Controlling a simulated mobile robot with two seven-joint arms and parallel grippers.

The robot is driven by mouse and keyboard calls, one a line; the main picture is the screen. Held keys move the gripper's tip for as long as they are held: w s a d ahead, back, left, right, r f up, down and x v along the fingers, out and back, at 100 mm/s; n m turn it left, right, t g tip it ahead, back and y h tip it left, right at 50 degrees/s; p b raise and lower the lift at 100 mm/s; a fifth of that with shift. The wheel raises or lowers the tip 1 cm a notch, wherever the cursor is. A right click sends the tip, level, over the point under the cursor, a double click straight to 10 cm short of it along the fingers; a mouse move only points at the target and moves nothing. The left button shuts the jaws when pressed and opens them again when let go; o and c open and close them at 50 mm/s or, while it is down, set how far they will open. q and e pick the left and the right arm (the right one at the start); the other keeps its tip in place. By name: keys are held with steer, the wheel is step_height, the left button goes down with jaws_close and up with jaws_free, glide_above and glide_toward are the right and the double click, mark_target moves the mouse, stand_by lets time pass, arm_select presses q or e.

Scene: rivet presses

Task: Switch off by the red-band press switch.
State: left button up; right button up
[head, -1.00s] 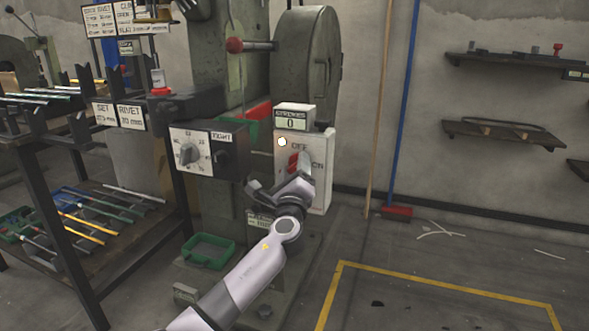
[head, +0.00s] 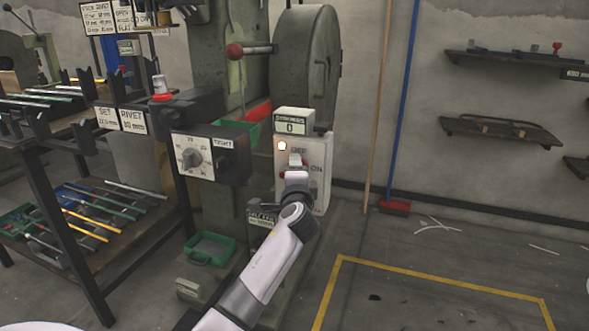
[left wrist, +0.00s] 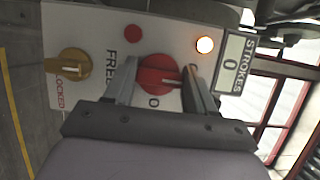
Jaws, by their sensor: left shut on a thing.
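The white switch box (head: 317,155) with OFF and ON marks stands on the right side of the press (head: 212,60). In the head view my left gripper (head: 296,163) is in front of it and hides most of the red switch. In the left wrist view the round red switch (left wrist: 155,76) sits between the two fingers of my left gripper (left wrist: 160,85), which is shut on it. A pale line on the knob points right in that picture. A lit lamp (left wrist: 205,45) and a STROKES counter (left wrist: 229,64) reading 0 are beside it. My right gripper is out of view.
A yellow-brown knob (left wrist: 74,64) marked LOCKED and FREE is on the same panel. A dial box (head: 209,155) is left of the switch box. A rack (head: 95,220) with rods stands further left.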

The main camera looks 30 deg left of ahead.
arm_select(q)
steer(key=shift+n, duration=0.3)
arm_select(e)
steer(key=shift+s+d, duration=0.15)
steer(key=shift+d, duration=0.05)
arm_select(q)
steer(key=o, duration=1)
steer(key=shift+o, duration=0.2)
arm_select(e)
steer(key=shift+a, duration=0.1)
arm_select(q)
steer(key=p+v, duration=0.2)
steer(key=v, duration=0.5)
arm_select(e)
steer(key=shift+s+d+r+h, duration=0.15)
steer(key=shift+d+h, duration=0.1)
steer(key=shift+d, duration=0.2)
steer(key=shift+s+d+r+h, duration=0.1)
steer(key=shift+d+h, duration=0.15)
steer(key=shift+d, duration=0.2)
